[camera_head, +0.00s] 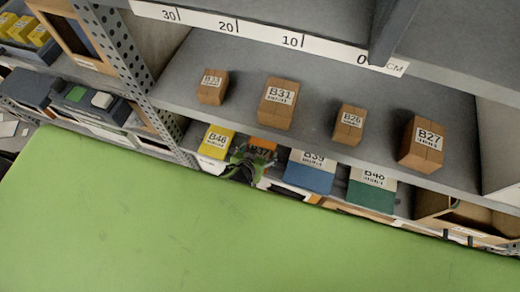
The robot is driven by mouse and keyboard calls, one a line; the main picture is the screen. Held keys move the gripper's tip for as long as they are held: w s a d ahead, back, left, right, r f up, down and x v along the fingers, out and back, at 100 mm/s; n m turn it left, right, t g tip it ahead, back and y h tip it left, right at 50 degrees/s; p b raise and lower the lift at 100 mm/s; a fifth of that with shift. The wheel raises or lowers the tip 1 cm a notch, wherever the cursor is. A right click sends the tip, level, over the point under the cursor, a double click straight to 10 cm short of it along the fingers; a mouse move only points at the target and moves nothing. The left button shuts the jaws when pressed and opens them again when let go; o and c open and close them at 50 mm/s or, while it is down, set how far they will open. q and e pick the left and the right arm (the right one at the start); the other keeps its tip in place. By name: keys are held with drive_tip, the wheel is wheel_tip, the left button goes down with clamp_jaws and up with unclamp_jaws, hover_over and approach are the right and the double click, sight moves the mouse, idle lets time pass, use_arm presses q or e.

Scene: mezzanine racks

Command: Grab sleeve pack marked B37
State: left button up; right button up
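The sleeve pack marked B37 (264,144) is orange with a label. It stands on the lower shelf between a yellow pack marked B46 (215,142) and a blue pack marked B39 (309,177). My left gripper (250,160), dark with green parts, is right in front of B37 and covers its lower part and part of its label. I cannot tell whether the fingers touch the pack or how far apart they are. My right gripper is not in view.
A green pack marked B40 (371,192) stands right of B39. The upper shelf (330,85) overhangs, with small brown boxes including B31 (277,103) and B27 (422,145). A perforated post (125,55) stands left. An open brown box (470,213) sits at the right.

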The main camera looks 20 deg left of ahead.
use_arm(q)
drive_tip(key=shift+c, duration=1)
